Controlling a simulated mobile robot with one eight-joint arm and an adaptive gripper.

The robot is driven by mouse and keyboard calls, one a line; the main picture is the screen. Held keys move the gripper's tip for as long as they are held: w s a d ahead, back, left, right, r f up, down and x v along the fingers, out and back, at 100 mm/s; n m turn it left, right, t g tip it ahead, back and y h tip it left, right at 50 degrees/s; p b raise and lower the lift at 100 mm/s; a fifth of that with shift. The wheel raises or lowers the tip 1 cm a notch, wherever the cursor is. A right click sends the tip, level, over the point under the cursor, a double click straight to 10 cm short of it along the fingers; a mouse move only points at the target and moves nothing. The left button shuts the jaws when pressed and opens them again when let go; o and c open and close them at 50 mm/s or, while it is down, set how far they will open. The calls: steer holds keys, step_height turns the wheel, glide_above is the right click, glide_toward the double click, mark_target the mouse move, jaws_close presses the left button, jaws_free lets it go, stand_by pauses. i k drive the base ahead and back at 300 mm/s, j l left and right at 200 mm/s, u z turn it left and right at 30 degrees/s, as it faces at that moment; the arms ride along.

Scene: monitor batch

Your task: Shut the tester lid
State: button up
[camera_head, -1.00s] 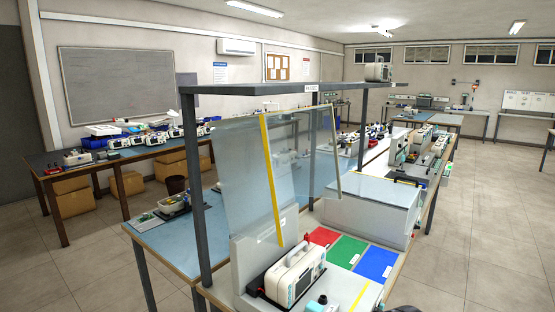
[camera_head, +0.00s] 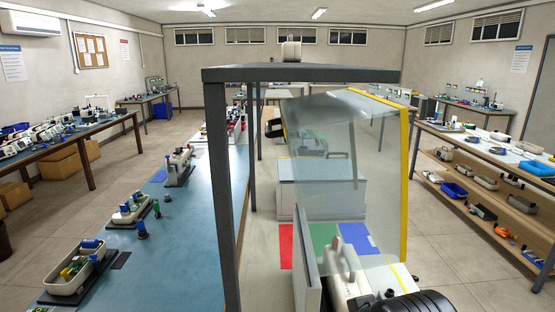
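The tester lid (camera_head: 376,185) is a clear panel with a yellow edge strip. It stands raised and steeply tilted over the tester bench, with a clear top part at the upper end. Below it a white device with a handle (camera_head: 349,272) sits on the tester's base, seen partly through the panel. A black rounded part at the bottom right looks like my own arm. My gripper's fingers do not show.
A dark frame with a shelf (camera_head: 300,73) stands around the lid's left and back. A long blue bench (camera_head: 195,215) with several devices runs along the left. A shelf rack (camera_head: 500,205) stands at right. Floor (camera_head: 445,240) is clear between rack and tester.

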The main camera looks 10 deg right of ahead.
mark_target(349, 104)
steer(key=j+z, duration=0.3)
steer(key=j, duration=0.35)
steer(key=i+j, duration=0.1)
steer(key=j, duration=0.3)
steer(key=i+j, duration=0.1)
steer(key=j, duration=0.3)
steer(key=i+j, duration=0.1)
steer(key=j, duration=0.35)
steer(key=i+j+z, duration=0.1)
steer(key=i, duration=0.3)
steer(key=k+l, duration=0.15)
